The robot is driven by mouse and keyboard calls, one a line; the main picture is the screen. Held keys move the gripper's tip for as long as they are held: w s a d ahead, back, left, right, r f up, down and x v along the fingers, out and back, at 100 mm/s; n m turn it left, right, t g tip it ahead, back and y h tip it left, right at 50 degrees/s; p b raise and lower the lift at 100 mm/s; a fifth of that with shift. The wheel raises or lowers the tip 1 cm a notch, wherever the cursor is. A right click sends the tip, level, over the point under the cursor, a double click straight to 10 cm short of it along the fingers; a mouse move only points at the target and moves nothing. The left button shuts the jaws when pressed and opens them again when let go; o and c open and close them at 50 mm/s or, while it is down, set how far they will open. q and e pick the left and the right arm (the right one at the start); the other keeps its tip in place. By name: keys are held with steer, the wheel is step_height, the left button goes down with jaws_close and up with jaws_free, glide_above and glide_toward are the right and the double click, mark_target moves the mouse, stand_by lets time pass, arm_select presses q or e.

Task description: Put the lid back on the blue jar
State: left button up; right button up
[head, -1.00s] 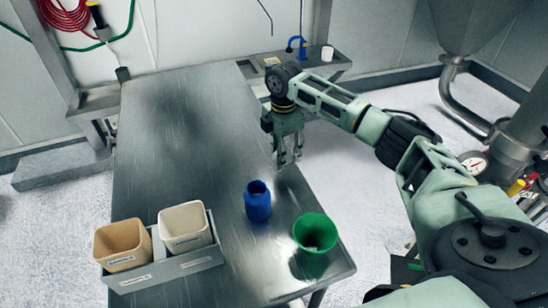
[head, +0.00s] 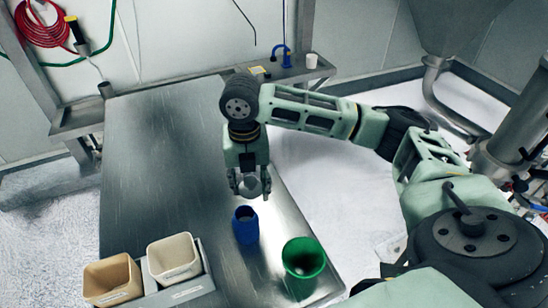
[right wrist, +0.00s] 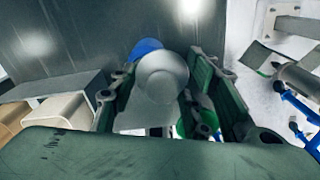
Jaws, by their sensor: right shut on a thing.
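The blue jar (head: 246,228) stands upright and open on the metal table, left of the green container. My right gripper (head: 250,190) points down just behind the jar and is shut on a grey round lid (head: 250,184). In the head view the lid shows between the fingers, apart from the jar's mouth. In the right wrist view the lid (right wrist: 162,76) fills the space between the fingers and hides most of the blue jar (right wrist: 146,46). My left gripper is not in view.
A green open container (head: 303,260) stands at the table's right front. A tan bin (head: 112,280) and a cream bin (head: 174,260) sit in a grey holder (head: 188,291) at the front left. The back and left of the metal table (head: 160,150) are clear.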

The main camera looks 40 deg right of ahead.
mark_target(240, 193)
steer(key=a+r+n, duration=0.1)
steer(key=a+n+p, duration=0.1)
steer(key=n, duration=0.1)
steer(key=shift+s+a+r, duration=0.35)
steer(key=shift+s+a, duration=0.05)
steer(key=shift+s+a+n, duration=0.15)
steer(key=shift+a+n, duration=0.05)
steer(key=shift+n, duration=0.2)
steer(key=shift+a+f+b, duration=0.1)
steer(key=shift+f+b, duration=0.75)
steer(key=shift+b, duration=0.3)
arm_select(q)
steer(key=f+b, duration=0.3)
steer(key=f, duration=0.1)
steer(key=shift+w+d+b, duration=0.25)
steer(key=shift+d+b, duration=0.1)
arm_select(e)
step_height(240, 193, down, 5)
steer(key=shift+r, duration=0.15)
arm_select(q)
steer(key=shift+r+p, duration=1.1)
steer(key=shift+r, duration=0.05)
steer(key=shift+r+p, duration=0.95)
steer(key=shift+p, duration=0.05)
stand_by(0.6)
